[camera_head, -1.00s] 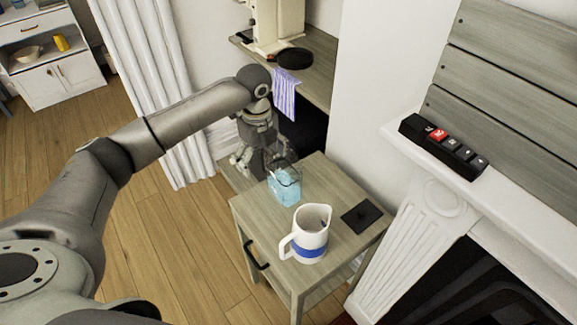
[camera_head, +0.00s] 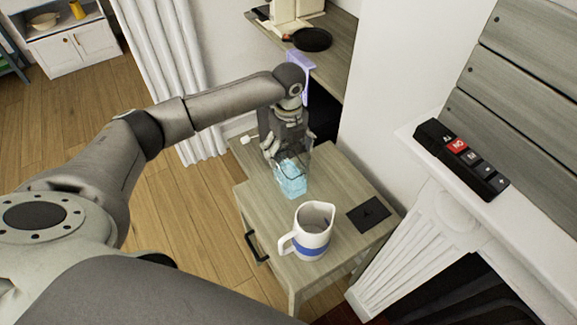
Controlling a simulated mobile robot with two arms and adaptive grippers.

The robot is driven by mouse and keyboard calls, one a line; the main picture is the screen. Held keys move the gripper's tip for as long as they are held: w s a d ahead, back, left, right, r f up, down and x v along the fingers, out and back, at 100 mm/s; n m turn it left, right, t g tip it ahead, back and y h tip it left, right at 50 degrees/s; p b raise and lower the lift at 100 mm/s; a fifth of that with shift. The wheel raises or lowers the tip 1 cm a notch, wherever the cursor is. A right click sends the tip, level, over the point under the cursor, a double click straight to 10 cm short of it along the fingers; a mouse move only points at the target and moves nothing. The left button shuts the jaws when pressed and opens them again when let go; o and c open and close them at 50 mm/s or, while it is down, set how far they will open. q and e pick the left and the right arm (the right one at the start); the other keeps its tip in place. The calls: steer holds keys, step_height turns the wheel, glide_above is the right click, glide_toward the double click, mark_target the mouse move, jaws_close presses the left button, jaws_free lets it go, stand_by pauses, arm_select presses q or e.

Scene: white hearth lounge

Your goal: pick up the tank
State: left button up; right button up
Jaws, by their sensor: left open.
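The tank (camera_head: 291,183) is a clear container with light blue content. It stands on the wooden side table in the head view. My left gripper (camera_head: 286,156) is over the tank, pointing down, with its fingers open at the tank's upper part. The gripper hides some of the tank's top. I cannot tell if the fingers touch its walls. My right gripper is out of view.
A white jug (camera_head: 311,236) with a blue band stands in front of the tank on the side table (camera_head: 266,207). A dark flat square (camera_head: 369,214) lies right of it.

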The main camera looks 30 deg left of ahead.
arm_select(q)
steer(key=f, duration=0.4)
steer(key=shift+s+d+p, duration=0.1)
steer(key=shift+s+p, duration=0.1)
steer(key=shift+p, duration=0.1)
steer(key=c, duration=1.3)
